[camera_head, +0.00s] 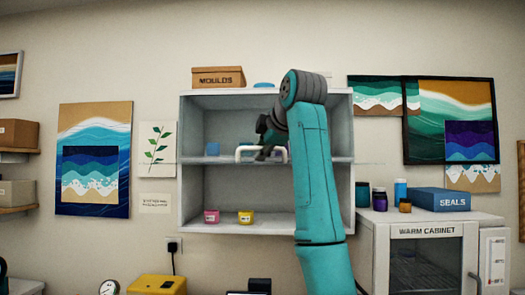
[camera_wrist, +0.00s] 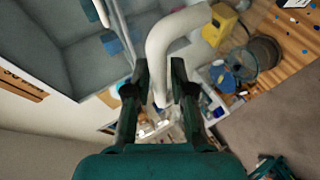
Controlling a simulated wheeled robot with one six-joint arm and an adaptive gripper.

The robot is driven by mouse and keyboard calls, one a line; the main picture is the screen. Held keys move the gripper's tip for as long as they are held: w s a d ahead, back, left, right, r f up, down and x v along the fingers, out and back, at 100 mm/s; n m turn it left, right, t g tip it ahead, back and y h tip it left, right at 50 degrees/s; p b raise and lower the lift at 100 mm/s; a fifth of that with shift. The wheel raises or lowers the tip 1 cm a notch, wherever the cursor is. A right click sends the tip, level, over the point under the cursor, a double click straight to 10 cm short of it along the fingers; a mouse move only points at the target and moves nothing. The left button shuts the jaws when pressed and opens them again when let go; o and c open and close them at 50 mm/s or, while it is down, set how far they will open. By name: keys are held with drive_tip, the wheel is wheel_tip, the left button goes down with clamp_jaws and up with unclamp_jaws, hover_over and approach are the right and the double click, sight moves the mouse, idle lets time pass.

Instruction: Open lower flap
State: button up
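The grey wall cabinet (camera_head: 187,130) has an upper and a lower compartment. The lower flap (camera_head: 350,163) shows in the head view as a thin, clear, almost edge-on line at the level of the middle shelf, so the lower compartment's front looks uncovered. Its white handle (camera_head: 244,150) stands at that line, and it also shows large in the wrist view (camera_wrist: 180,27). My gripper (camera_head: 268,140) is at the handle's right part. In the wrist view, my gripper's fingers (camera_wrist: 160,75) lie on either side of the handle, closed on it. My arm hides the cabinet's right part.
A pink pot (camera_head: 211,217) and a yellow pot (camera_head: 246,217) stand in the lower compartment, a blue pot (camera_head: 212,149) in the upper. The MOULDS box (camera_head: 218,77) sits on top. The warm cabinet (camera_head: 420,260) with the SEALS box (camera_head: 440,199) stands at right.

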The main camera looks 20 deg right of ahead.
drive_tip(key=v, duration=0.7)
drive_tip(key=shift+s, duration=0.25)
drive_tip(key=shift+r, duration=0.1)
idle(0.4)
